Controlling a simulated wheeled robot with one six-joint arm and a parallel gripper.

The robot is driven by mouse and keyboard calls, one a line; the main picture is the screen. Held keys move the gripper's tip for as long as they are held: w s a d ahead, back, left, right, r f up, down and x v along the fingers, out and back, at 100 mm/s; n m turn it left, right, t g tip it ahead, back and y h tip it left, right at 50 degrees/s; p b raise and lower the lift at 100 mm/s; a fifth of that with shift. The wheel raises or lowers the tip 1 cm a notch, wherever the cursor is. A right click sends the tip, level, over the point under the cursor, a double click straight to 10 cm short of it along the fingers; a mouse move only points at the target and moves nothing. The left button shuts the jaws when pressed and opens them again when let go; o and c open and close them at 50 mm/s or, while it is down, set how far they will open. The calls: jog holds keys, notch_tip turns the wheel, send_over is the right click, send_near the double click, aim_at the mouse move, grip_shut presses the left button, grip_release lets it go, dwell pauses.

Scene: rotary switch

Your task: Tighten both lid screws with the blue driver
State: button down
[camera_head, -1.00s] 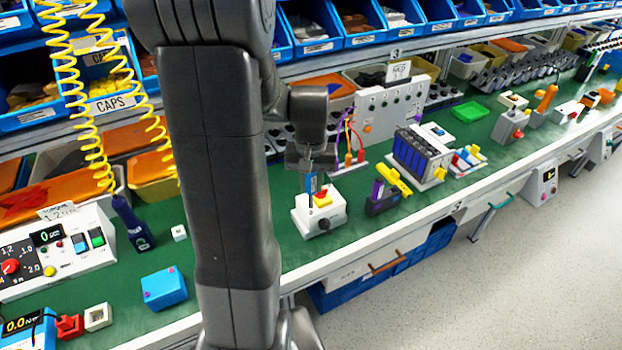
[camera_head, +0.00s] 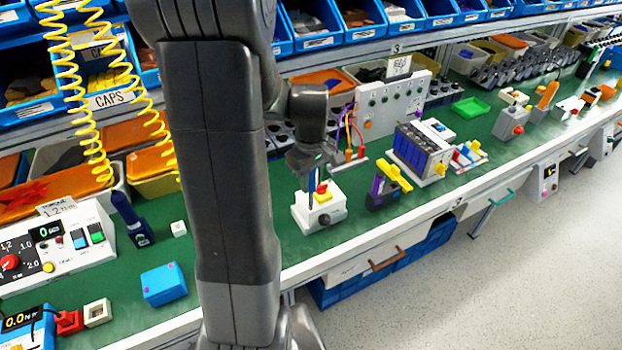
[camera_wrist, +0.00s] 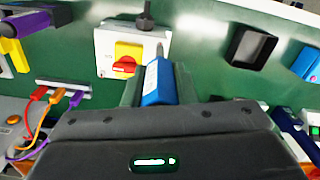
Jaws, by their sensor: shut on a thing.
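My gripper (camera_wrist: 159,88) is shut on a blue driver (camera_wrist: 152,82), whose blue body shows between the fingers in the wrist view. A white switch box (camera_wrist: 103,42) with a yellow plate and red rotary knob (camera_wrist: 123,66) lies just beyond it. A dark round gland or knob (camera_wrist: 146,20) sits on the box's far side. In the head view my gripper (camera_head: 314,171) is directly over the box (camera_head: 318,214), with the blue driver (camera_head: 312,182) pointing down beside the red knob. The lid screws are too small or hidden to make out. Tip contact cannot be told.
A purple and yellow clamp-like item (camera_head: 390,180) and a rack of blue cells (camera_head: 420,150) stand right of the box. A panel with coloured leads (camera_head: 385,110) stands behind. A dark blue tool (camera_head: 132,220) and a blue box (camera_head: 163,286) lie left. The bench front edge is close.

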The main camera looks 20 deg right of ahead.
jog(key=n, duration=1.7)
jog(key=shift+n, duration=0.4)
jog(key=n, duration=0.5)
jog(key=shift+f, duration=0.45)
jog(key=shift+r, duration=0.1)
jog(key=m, duration=0.7)
jog(key=shift+m, duration=0.3)
